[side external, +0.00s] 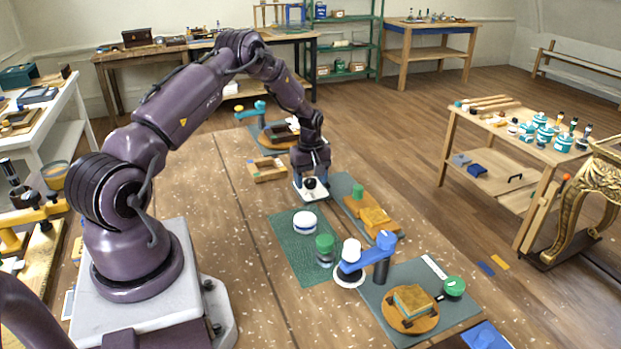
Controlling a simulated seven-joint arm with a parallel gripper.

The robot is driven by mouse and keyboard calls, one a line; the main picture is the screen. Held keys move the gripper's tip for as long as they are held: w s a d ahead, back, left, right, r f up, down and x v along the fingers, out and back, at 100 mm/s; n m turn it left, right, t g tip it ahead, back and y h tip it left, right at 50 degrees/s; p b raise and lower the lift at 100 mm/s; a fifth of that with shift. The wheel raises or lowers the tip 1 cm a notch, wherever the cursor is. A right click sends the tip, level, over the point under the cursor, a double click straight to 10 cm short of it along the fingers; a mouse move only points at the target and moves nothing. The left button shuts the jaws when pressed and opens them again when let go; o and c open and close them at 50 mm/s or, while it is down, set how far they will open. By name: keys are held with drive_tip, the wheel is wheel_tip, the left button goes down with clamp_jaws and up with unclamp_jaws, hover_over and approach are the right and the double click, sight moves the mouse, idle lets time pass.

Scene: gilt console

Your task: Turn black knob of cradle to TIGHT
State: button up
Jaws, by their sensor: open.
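My gripper (311,176) points down near the middle of the table, in the side external view. A small black round part (310,184), which looks like the black knob, shows right at its lower end, against a white plate-like piece (312,195). The fingers are small and dark here, and I see nothing held between them. I cannot tell whether they touch the black part. No TIGHT marking is readable, and the cradle's outline is partly hidden by my gripper.
A wooden tray (267,170) lies left of my gripper. In front stand a white round jar (305,221), a green-topped jar (325,246) and a blue-armed stand (381,262). Bare tabletop lies nearer my base.

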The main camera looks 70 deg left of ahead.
drive_tip(key=c, duration=0.9)
drive_tip(key=shift+m, duration=0.4)
drive_tip(key=m, duration=0.3)
drive_tip(key=shift+m, duration=0.4)
drive_tip(key=m, duration=0.4)
drive_tip(key=shift+m, duration=0.3)
drive_tip(key=m, duration=0.8)
drive_tip(key=shift+m, duration=0.3)
drive_tip(key=o, duration=0.9)
